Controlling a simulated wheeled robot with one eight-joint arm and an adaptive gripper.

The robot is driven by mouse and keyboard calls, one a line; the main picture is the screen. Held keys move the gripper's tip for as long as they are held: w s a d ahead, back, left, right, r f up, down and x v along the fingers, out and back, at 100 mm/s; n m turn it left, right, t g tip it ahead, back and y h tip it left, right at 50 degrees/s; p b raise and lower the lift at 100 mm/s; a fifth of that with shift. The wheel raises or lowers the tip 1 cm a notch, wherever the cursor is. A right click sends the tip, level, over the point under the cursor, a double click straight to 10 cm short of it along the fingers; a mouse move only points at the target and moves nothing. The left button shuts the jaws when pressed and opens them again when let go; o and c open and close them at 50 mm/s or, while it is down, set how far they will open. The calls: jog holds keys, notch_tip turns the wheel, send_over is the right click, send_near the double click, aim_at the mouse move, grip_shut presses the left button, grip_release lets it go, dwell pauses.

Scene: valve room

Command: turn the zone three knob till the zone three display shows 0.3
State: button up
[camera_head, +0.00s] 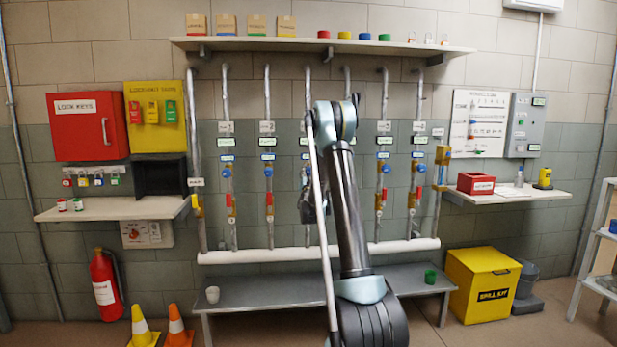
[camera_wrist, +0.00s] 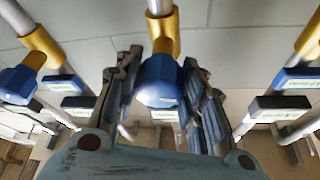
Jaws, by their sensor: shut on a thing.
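In the wrist view, a round blue knob (camera_wrist: 160,82) sits on a brass valve body (camera_wrist: 163,38) on a grey pipe. My gripper (camera_wrist: 160,68) is shut on this knob, with one dark finger on each side. My arm and gripper hide most of that valve. A small display (camera_head: 305,156) shows above the gripper there, but its digits are too small to read.
Neighbouring blue knobs (camera_wrist: 19,84) and displays (camera_wrist: 296,79) stand close on both sides. A grey bench (camera_head: 265,293) runs below the pipes, and a shelf (camera_head: 300,44) runs above.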

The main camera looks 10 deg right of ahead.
dwell(0.3)
jog(key=o, duration=1)
jog(key=shift+o, duration=0.2)
jog(key=v, duration=1.2)
jog(key=shift+a, duration=0.15)
